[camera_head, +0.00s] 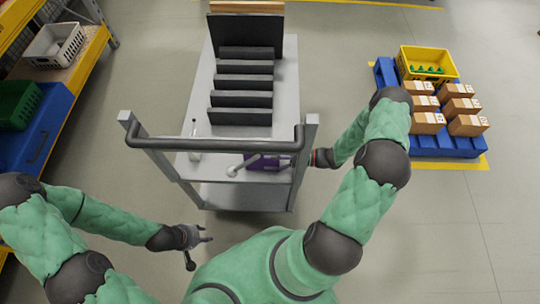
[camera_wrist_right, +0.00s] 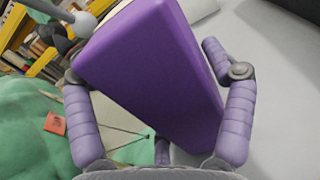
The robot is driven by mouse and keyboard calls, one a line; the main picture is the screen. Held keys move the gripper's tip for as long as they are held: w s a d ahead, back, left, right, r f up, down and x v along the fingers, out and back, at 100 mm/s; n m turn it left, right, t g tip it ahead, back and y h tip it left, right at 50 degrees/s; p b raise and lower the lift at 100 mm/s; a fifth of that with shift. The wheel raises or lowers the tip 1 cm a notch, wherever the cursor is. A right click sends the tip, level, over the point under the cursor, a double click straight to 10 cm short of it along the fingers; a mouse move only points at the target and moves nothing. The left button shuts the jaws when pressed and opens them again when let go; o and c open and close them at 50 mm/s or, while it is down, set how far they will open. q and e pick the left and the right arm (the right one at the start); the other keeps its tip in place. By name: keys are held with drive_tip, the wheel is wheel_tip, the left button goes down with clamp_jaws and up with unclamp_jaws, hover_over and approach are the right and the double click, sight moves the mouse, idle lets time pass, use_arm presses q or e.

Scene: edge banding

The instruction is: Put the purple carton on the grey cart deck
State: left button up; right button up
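The purple carton (camera_head: 262,162) shows behind the handle bar at the near end of the grey cart deck (camera_head: 288,95). In the right wrist view the carton (camera_wrist_right: 150,70) fills the space between the fingers of my right gripper (camera_wrist_right: 158,95), which appear closed around it, with the right fingertip against its side. In the head view that hand (camera_head: 318,158) reaches in from the right past the cart post, its fingers mostly hidden. I cannot tell whether the carton touches the deck. My left gripper (camera_head: 200,246) is open and empty in front of the cart.
Dark panels stand in a rack (camera_head: 240,97) on the deck. A pale bottle (camera_head: 194,140) and a grey lever (camera_head: 243,165) are near the handle bar (camera_head: 170,143). A blue pallet (camera_head: 447,146) with cartons and a yellow crate (camera_head: 427,61) is at right; shelving (camera_head: 75,75) at left.

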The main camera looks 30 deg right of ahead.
drive_tip(key=shift+r, duration=0.1)
idle(0.3)
drive_tip(key=shift+s+d+r, duration=0.1)
drive_tip(key=shift+d, duration=0.05)
drive_tip(key=p+v, duration=0.3)
drive_tip(key=v, duration=0.7)
drive_tip(key=shift+p+v, duration=0.35)
drive_tip(key=shift+v, duration=0.45)
drive_tip(key=shift+s, duration=0.15)
